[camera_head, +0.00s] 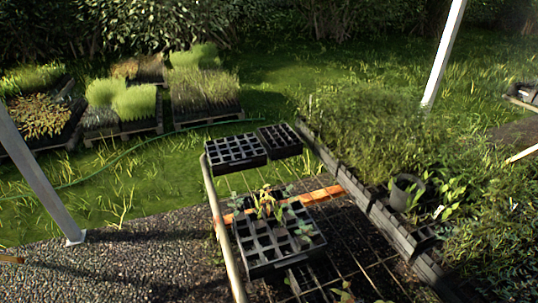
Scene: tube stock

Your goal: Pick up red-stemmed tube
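A black multi-cell tray (262,268) sits on a wire rack in the middle front. Several small seedlings stand in its cells, most of the other cells looking empty. One seedling (266,201) near the tray's back has yellowish to reddish-brown leaves; the others, such as the one at the right (304,230), are grey-green. The stems are too small for me to tell which tube is red-stemmed. Neither of my grippers can be made out in the head view.
Two empty-looking black trays (235,149) (280,139) lie behind. An orange bar (318,195) crosses the wire rack (345,240). Dense plants (370,125) and a dark pot (404,192) line the right. A pale rail (222,235) edges the left; gravel (130,270) lies beyond.

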